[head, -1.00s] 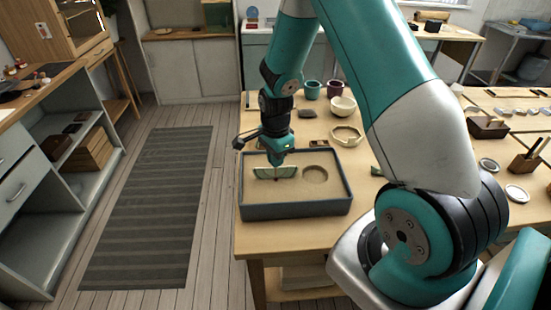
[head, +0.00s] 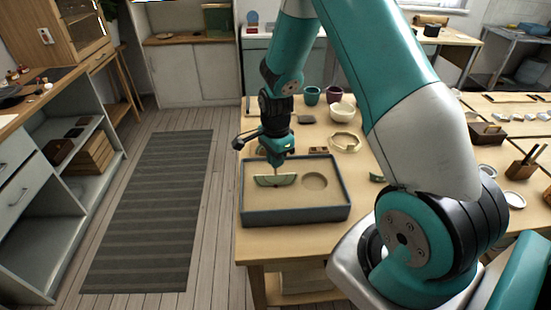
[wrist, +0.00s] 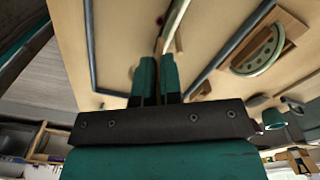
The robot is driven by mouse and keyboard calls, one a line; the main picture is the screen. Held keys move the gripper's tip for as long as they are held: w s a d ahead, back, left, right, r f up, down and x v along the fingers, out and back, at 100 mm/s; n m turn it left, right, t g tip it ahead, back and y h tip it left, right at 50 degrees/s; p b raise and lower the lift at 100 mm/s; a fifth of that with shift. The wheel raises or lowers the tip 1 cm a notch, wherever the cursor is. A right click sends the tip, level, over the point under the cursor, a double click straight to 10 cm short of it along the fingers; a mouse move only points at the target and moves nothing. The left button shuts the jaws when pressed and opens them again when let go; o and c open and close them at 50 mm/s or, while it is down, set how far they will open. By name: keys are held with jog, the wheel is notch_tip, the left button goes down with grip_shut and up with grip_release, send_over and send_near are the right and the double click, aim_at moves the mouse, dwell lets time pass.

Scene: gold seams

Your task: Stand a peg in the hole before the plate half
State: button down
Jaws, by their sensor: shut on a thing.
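A pale green plate half (head: 275,181) stands on edge in the sand of a grey-rimmed tray (head: 297,214). In the wrist view its thin edge (wrist: 175,22) lies just beyond the fingertips. My gripper (head: 278,160) is above the plate half, pointing down. It is shut on a thin light peg (head: 277,169), which reaches down close to the plate half's near face. In the wrist view the fingers (wrist: 157,62) are close together, and the peg is barely visible between them.
Behind the tray are a pale octagonal dish (head: 345,142), a cream bowl (head: 342,111) and a teal cup (head: 311,96). In the wrist view a wooden holder (wrist: 290,35) sits beyond the rim.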

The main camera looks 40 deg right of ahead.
aim_at(275, 175)
jog(key=shift+f, duration=0.15)
jog(key=shift+f+b, duration=1.1)
jog(key=shift+f, duration=0.4)
jog(key=shift+f+b, duration=0.55)
jog(key=shift+f, duration=0.4)
dwell(1.6)
jog(key=c, duration=0.8)
grip_release()
jog(key=shift+w+r, duration=0.1)
jog(key=shift+r, duration=0.05)
jog(key=shift+w+r+p, duration=0.1)
jog(key=shift+r+p, duration=0.95)
jog(key=shift+r, duration=0.15)
jog(key=shift+r+p, duration=1.35)
jog(key=shift+r, duration=0.35)
